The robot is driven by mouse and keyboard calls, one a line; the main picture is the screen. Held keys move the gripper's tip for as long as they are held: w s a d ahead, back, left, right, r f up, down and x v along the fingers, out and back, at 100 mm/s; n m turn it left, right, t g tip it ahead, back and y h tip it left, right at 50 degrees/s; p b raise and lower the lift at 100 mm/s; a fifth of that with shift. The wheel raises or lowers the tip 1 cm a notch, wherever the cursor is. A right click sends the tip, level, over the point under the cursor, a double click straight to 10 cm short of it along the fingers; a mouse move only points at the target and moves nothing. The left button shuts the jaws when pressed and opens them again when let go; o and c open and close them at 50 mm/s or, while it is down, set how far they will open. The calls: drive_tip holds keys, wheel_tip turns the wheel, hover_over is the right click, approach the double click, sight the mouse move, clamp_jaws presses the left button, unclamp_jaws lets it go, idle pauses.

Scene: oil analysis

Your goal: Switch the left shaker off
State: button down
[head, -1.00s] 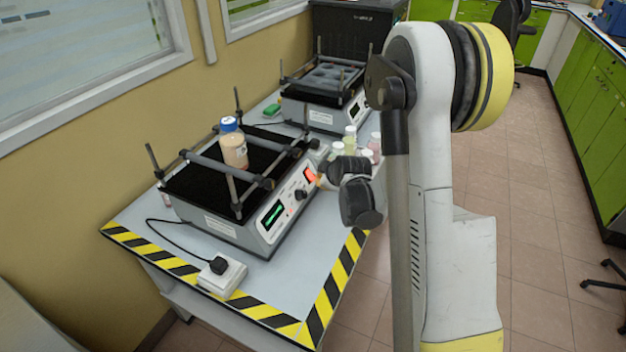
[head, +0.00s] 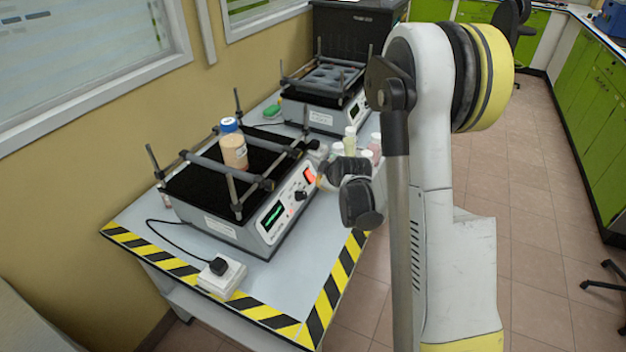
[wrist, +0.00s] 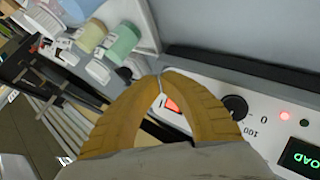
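The left shaker (head: 240,228) stands on the near part of the table with a blue-capped bottle (head: 234,152) upright on its black platform. Its front panel has a lit green display (head: 273,216), a black knob (head: 300,194) and a glowing red switch (head: 309,175). In the wrist view the red switch (wrist: 171,104) shows between the yellow fingers, with the knob (wrist: 236,106) to their right. My gripper (wrist: 161,76) has its fingertips together, empty, close to the switch. Contact cannot be told. In the head view my gripper (head: 321,176) is partly hidden by its own links.
A second shaker (head: 325,95) stands farther back. Several small bottles (head: 350,139) stand beside my gripper, partly hidden by it. A white socket box (head: 222,276) with a plug sits at the table's front. Floor to the right is open.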

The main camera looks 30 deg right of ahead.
drive_tip(key=shift+w+a+f, duration=0.25)
drive_tip(key=shift+w, duration=0.05)
drive_tip(key=shift+w+a+f, duration=0.15)
drive_tip(key=shift+w+f, duration=0.05)
idle(0.9)
drive_tip(key=shift+s+d+r, duration=0.4)
drive_tip(key=shift+s+r, duration=0.05)
drive_tip(key=shift+s, duration=0.1)
idle(0.3)
drive_tip(key=shift+s+d+r+p, duration=0.35)
drive_tip(key=shift+s+d+r, duration=0.3)
drive_tip(key=shift+s+r, duration=0.15)
drive_tip(key=shift+s+d+r+p, duration=0.3)
drive_tip(key=shift+s+d+r, duration=0.35)
drive_tip(key=shift+s, duration=0.15)
drive_tip(key=shift+a, duration=0.1)
